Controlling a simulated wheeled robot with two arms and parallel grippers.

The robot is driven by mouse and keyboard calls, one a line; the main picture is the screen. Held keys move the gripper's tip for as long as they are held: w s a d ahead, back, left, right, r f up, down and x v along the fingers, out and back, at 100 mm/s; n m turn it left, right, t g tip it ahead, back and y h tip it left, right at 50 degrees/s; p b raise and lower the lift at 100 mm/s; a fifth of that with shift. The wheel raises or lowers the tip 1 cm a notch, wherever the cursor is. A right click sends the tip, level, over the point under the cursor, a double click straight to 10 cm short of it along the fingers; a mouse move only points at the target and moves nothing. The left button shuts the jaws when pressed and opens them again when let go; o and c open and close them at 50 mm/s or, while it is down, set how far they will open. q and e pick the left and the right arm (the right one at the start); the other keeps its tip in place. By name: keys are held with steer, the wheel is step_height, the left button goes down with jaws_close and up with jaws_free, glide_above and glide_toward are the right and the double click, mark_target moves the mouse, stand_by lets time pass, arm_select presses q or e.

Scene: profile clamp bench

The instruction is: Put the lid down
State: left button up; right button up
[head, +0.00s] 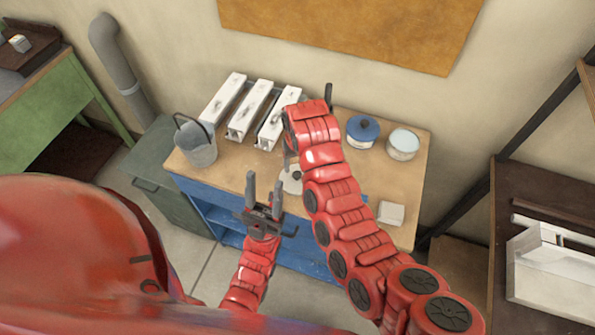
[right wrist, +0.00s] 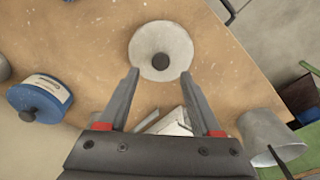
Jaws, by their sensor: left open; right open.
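A pale round lid with a dark knob (right wrist: 160,50) lies flat on the wooden bench top. In the head view the lid (head: 292,184) is near the front edge, partly hidden by my right arm. My right gripper (right wrist: 160,72) is open, its fingertips apart on the near side of the knob, with nothing between them. In the head view it is mostly hidden behind its own arm. My left gripper (head: 264,188) is open and empty in front of the bench, fingers pointing up.
On the bench (head: 235,180) stand a grey bucket (head: 198,150), several white profiles (head: 250,110), a blue lidded canister (head: 362,131) and a pale tin (head: 403,144). A small white block (head: 390,214) lies at the front right. Bare wood surrounds the lid's left side.

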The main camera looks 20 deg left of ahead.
step_height(320, 180, up, 7)
steer(key=p, duration=0.1)
steer(key=shift+s+d+p, duration=0.25)
steer(key=shift+s+p, duration=0.05)
steer(key=shift+s, duration=0.15)
